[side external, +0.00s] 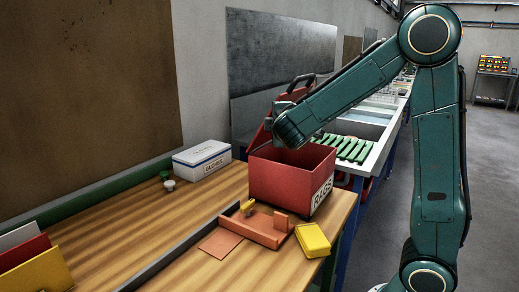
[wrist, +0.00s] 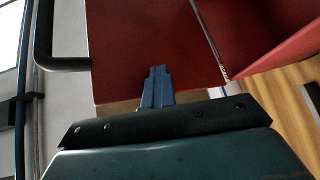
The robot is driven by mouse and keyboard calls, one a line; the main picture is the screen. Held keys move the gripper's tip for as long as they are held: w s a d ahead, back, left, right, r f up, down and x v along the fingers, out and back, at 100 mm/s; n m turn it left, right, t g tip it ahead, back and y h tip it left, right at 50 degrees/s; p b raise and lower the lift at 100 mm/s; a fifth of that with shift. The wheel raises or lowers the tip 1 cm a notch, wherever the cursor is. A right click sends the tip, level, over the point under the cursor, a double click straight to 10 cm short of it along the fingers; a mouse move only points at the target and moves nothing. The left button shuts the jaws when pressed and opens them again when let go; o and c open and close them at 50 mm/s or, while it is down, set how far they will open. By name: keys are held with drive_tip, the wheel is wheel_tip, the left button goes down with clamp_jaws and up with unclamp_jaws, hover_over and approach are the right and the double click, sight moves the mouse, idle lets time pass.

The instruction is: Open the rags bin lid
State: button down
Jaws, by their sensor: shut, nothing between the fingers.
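The red rags bin (side external: 285,179), marked RAGS, stands at the far right end of the wooden bench. Its top is open. The red lid (side external: 260,136) is raised at the bin's back, partly hidden by my arm, with its black handle (side external: 301,82) at the top. In the wrist view the lid (wrist: 125,40) fills the middle, the handle (wrist: 42,40) is at left, and the bin (wrist: 285,55) is at right. My gripper (wrist: 157,70) is shut and empty, its tips over the lid's face; contact cannot be told.
A white gloves box (side external: 201,160) stands behind and left of the bin. An orange tray (side external: 252,229) and a yellow block (side external: 312,240) lie in front of it. Upright folders (side external: 35,268) stand at the near left. A bench with green strips (side external: 345,148) is beyond.

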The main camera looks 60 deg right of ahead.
sight(270, 112)
drive_tip(key=shift+w+a+r, duration=0.15)
drive_tip(key=shift+w+r, duration=0.35)
drive_tip(key=shift+w, duration=0.35)
idle(0.7)
drive_tip(key=shift+w+r, duration=0.55)
drive_tip(key=shift+w, duration=0.05)
idle(0.9)
drive_tip(key=shift+s, duration=0.15)
drive_tip(key=s, duration=1)
drive_tip(key=shift+f, duration=0.2)
idle(0.9)
drive_tip(key=s+a+f+m+g+y, duration=0.2)
drive_tip(key=s+a+f+m+y, duration=0.1)
drive_tip(key=s+a+y, duration=0.3)
drive_tip(key=s+a+f+m+g+y, duration=0.2)
drive_tip(key=s+a+f+m+y, duration=0.2)
drive_tip(key=s+a+y, duration=0.3)
drive_tip(key=s+a, duration=0.3)
drive_tip(key=a, duration=0.4)
drive_tip(key=shift+s+f+m, duration=0.15)
drive_tip(key=shift+s+m, duration=0.05)
drive_tip(key=shift+m, duration=0.1)
